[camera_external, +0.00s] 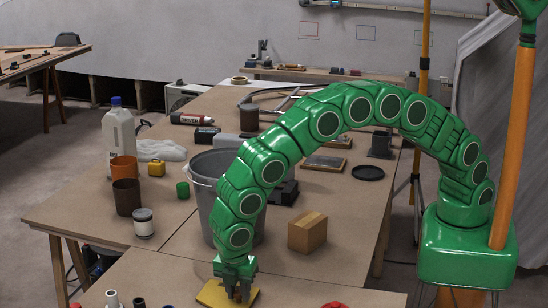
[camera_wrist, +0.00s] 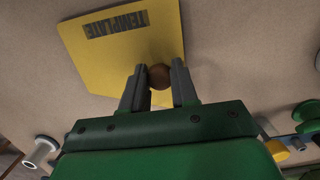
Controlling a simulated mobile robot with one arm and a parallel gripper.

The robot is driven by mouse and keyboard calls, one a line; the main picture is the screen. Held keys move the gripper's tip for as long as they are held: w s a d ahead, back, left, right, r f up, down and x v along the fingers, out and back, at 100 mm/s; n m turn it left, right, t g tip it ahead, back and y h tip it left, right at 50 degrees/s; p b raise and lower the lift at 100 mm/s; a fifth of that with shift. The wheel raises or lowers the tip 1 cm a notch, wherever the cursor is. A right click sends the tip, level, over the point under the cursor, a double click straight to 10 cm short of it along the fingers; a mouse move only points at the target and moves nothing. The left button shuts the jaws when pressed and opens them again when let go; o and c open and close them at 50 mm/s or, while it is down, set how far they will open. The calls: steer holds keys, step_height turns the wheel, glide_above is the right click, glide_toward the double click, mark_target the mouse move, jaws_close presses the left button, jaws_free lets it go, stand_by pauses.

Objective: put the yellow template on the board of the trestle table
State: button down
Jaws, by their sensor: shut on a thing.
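The yellow template (camera_external: 212,293), a flat plate, is at the near end of the tables in the external view. In the wrist view the template (camera_wrist: 115,62) shows the word TEMPLATE and a round brown knob (camera_wrist: 160,76). My gripper (camera_external: 238,294) points down at the plate, and its fingers (camera_wrist: 159,84) are shut on the knob. The plate lies flat on or very close to the brown near board (camera_external: 155,270); I cannot tell if it touches. A second table (camera_external: 42,59) with splayed trestle legs is at the far left.
A grey bucket (camera_external: 205,190) and a cardboard box (camera_external: 307,231) stand behind my gripper. A white jug (camera_external: 119,135), a brown cup (camera_external: 127,197) and a jar (camera_external: 144,224) are on the left. Spools (camera_external: 113,299) and a red item (camera_external: 335,305) are at the near edge.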

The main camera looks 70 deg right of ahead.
steer(key=shift+f, duration=0.1)
steer(key=c, duration=0.9)
jaws_free()
steer(key=shift+o, duration=0.2)
step_height(320, 180, up, 12)
steer(key=a, duration=0.2)
steer(key=s+d+r+m, duration=0.3)
steer(key=d+r, duration=0.2)
steer(key=d, duration=0.5)
steer(key=s+d+r+m+g, duration=0.1)
steer(key=s+d+r+m, duration=0.3)
steer(key=d, duration=0.6)
steer(key=s+d+r+m, duration=0.1)
steer(key=d+r, duration=0.5)
steer(key=d, duration=0.5)
steer(key=s+d+m, duration=0.3)
steer(key=s+d, duration=0.2)
steer(key=s, duration=0.4)
steer(key=s+d+m+y, duration=0.1)
steer(key=s+d+m, duration=0.2)
steer(key=s+d, duration=0.3)
steer(key=s+d+m, duration=0.4)
steer(key=s+d, duration=0.2)
steer(key=s, duration=0.7)
steer(key=shift+d+g+y, duration=0.2)
steer(key=shift+g+y, duration=0.2)
